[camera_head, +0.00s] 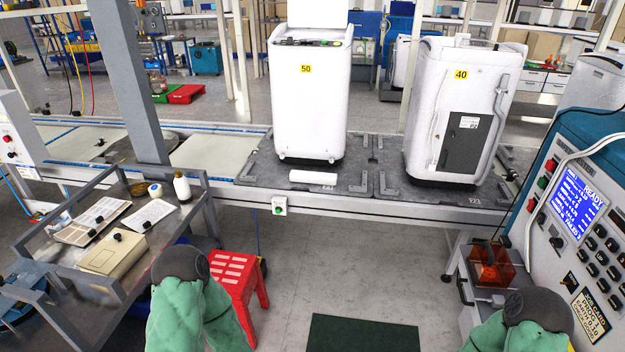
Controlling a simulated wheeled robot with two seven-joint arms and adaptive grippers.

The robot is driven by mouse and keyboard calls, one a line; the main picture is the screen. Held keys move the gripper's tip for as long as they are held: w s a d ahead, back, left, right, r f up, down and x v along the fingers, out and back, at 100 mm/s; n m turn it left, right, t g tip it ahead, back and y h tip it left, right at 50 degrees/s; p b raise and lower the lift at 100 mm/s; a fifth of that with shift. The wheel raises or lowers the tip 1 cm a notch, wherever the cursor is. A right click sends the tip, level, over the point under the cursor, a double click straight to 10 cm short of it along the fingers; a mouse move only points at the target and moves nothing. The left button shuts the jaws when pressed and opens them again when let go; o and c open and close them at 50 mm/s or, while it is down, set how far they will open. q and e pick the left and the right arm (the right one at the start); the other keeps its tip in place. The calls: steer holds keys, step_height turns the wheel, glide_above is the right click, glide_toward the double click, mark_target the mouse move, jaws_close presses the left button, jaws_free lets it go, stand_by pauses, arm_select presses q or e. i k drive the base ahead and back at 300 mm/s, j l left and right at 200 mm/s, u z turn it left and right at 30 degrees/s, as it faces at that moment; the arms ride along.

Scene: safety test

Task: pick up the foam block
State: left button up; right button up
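A white foam block (313,177) lies flat on the grey pallet (344,190) on the conveyor line. It sits in front of the white washing machine body marked 50 (308,110), close to the pallet's front edge. Nothing covers it. Parts of my two green-covered arms show at the bottom left and bottom right, well below and apart from the block. Neither of my grippers is visible.
A second machine body marked 40 (458,108) stands right of the block. A metal cart (57,262) with papers and bottles is at left, beside a red stool (237,277). A blue control panel (590,190) stands at right. The floor between is open.

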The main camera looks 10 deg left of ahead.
mark_target(303, 177)
steer(key=u, duration=0.5)
steer(key=i+l+u, duration=0.35)
steer(key=i+u, duration=0.15)
steer(key=i+l+u, duration=0.5)
steer(key=k+l, duration=0.05)
steer(key=l, duration=0.05)
